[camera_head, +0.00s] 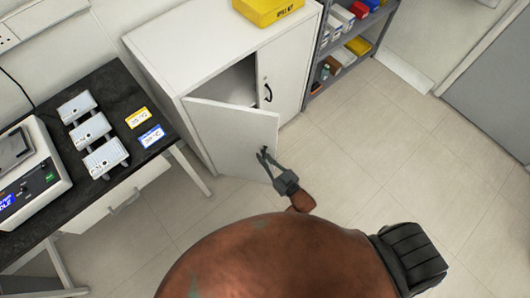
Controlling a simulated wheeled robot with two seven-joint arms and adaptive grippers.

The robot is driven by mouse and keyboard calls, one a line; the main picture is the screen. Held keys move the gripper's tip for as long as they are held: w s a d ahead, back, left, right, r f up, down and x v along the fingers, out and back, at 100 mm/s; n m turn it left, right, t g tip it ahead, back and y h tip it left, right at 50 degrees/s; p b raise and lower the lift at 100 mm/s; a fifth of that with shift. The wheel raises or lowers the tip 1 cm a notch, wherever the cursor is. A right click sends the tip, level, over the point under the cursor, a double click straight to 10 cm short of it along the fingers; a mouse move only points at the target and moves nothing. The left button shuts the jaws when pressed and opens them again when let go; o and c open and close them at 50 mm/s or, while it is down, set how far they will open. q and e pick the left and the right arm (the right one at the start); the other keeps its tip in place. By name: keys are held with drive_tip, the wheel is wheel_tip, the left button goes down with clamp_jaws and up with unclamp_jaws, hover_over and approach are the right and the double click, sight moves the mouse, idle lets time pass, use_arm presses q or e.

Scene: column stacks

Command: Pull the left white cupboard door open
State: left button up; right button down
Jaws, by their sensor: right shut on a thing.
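The white cupboard (215,38) stands against the wall. Its left door (232,135) is partly open and swung outward, with a dark gap showing the inside above its top edge. The right door (284,68) is closed and has a dark handle (267,92). My right gripper (267,160) is at the outer face of the left door, near its free edge. It is shut on the left door's handle, which is mostly hidden by the fingers. My left gripper is not in view.
A black-topped bench (100,185) with a device (35,175) and small labelled boxes stands left of the cupboard. A yellow box (268,10) is on the cupboard top. A grey shelf rack (345,50) stands to the right. The tiled floor (370,150) at right is clear.

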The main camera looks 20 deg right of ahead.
drive_tip(key=shift+s+d, duration=0.15)
drive_tip(key=shift+d, duration=0.05)
drive_tip(key=c, duration=2.2)
unclamp_jaws()
drive_tip(key=shift+c, duration=0.2)
drive_tip(key=shift+o, duration=1)
drive_tip(key=shift+a, duration=0.15)
drive_tip(key=v, duration=1.2)
drive_tip(key=shift+c, duration=0.2)
